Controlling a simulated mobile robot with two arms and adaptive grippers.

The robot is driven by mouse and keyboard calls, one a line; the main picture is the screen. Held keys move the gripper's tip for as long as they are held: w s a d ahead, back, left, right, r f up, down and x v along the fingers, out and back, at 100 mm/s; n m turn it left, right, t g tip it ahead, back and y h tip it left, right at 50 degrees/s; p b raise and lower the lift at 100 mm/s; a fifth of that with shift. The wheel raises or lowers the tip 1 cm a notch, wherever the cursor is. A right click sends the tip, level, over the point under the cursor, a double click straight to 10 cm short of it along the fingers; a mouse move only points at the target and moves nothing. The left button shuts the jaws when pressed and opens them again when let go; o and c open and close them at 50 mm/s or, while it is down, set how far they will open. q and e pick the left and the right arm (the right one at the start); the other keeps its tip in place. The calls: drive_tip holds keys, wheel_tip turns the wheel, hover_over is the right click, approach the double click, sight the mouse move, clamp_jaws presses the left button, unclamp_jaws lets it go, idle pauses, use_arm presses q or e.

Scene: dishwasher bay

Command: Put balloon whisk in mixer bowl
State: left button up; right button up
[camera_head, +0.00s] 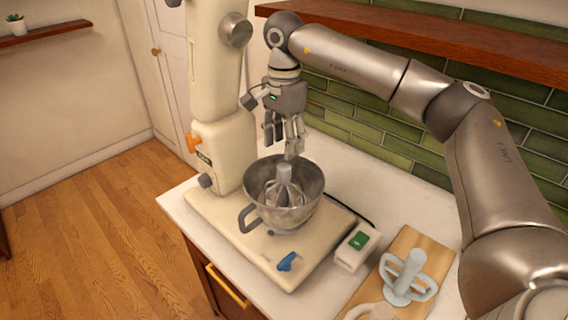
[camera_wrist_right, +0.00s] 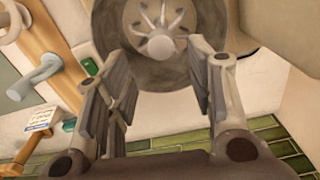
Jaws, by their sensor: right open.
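The balloon whisk (camera_head: 286,187) stands inside the metal mixer bowl (camera_head: 312,183), wires down and grey handle up. My right gripper (camera_head: 284,147) hangs fingers-down just above the bowl and the whisk's handle. In the right wrist view, the open fingers (camera_wrist_right: 162,75) are apart with nothing between them. The whisk (camera_wrist_right: 160,42) shows beyond the fingertips, its round handle end towards the camera, surrounded by the bowl (camera_wrist_right: 125,70). My left gripper is not in view.
The bowl stands on the cream mixer's base (camera_head: 220,224), beside its tall column (camera_head: 233,150). To the right are a small box with a green switch (camera_head: 357,243) and a wooden board (camera_head: 440,262) with pale blue (camera_head: 407,275) and cream attachments. A wooden shelf (camera_head: 420,37) runs behind my right arm.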

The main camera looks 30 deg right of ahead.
drive_tip(key=shift+r, duration=1.65)
drive_tip(key=shift+c, duration=0.5)
